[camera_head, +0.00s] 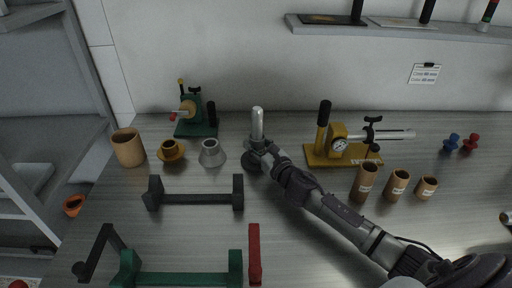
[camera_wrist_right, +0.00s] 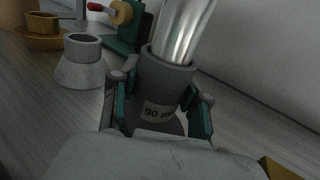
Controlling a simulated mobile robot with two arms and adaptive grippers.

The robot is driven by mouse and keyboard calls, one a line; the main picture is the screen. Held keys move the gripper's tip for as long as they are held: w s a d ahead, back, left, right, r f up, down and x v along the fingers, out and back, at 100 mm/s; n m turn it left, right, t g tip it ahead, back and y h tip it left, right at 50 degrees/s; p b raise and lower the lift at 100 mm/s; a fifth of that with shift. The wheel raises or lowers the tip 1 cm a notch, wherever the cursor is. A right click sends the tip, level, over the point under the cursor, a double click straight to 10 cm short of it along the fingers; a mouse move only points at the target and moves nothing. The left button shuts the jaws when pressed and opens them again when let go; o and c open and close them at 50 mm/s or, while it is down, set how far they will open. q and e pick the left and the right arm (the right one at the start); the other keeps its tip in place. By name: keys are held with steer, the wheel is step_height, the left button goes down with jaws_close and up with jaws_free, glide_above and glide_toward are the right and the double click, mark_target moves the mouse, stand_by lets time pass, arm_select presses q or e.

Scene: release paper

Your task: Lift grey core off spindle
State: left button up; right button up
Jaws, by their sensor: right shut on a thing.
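The grey core (camera_wrist_right: 165,75) is a dark grey tube with a pale label reading "90 m…", the rest cut off from sight. It is around the shiny metal spindle (camera_wrist_right: 183,30), whose bare top rises out of the tube's open upper end. The spindle (camera_head: 257,122) also stands upright in the head view, near the back of the table. My right gripper (camera_wrist_right: 158,92) has its teal-padded fingers on both sides of the core and is shut on it. In the head view my right gripper (camera_head: 261,153) hides most of the core. My left gripper is not in view.
A grey cone (camera_head: 212,153), an orange-brown flanged piece (camera_head: 171,151) and a brown tube (camera_head: 128,148) stand left of the spindle. A green device (camera_head: 196,118) is behind them. A yellow gauge device (camera_head: 335,155) and brown cores (camera_head: 397,184) stand right. A black bracket (camera_head: 196,198) lies in front.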

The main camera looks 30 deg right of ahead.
mark_target(257, 108)
steer(key=shift+r+p, duration=3.45)
steer(key=shift+r, duration=0.1)
steer(key=shift+r, duration=0.15)
steer(key=shift+r+p, duration=3.35)
steer(key=shift+p, duration=0.05)
steer(key=shift+r+p, duration=3.45)
steer(key=shift+r, duration=0.05)
steer(key=shift+f, duration=0.1)
